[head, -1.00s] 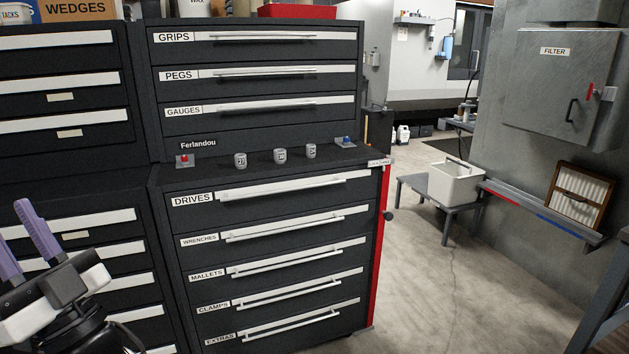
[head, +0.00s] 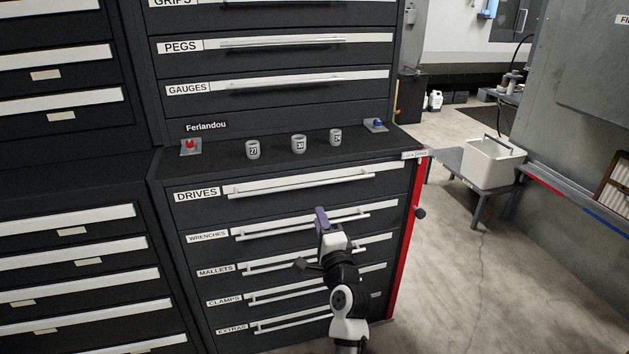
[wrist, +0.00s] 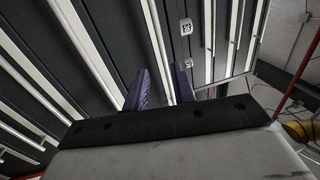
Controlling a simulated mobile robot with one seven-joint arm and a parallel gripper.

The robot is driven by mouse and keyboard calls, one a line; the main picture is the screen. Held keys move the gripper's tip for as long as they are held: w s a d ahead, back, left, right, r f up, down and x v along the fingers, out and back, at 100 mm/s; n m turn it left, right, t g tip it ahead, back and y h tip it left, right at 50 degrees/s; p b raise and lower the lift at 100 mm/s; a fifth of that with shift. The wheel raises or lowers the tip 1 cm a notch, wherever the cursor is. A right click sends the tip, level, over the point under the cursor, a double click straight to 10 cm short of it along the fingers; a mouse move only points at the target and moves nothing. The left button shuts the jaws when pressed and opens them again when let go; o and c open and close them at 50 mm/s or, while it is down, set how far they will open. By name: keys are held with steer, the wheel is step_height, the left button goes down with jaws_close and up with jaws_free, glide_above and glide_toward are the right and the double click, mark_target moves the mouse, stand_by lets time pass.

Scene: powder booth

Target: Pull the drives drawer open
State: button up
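The drives drawer (head: 215,208) is the top drawer of the lower black cabinet. It looks shut, flush with the drawers below. Its label and long pale bar handle (head: 300,187) are in plain view. My gripper (head: 321,218), with purple fingers, is in front of the wrenches drawer (head: 208,238), below and right of the middle of the drives handle in the head view. In the wrist view the two fingers (wrist: 160,88) stand apart with nothing gripped. A pale strip runs behind the gap between them; I cannot tell which drawer it belongs to.
Three numbered cups (head: 298,144) stand on the ledge above the drives drawer, between a red button (head: 190,146) and a blue one (head: 376,124). Another drawer cabinet (head: 70,245) is at left. Open floor (head: 455,270) lies right, with a white bin (head: 493,163) on a bench.

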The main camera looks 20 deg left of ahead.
mark_target(306, 185)
steer(key=p+x, duration=0.2)
steer(key=x, duration=1.1)
steer(key=shift+s+a+r, duration=0.1)
jaws_close()
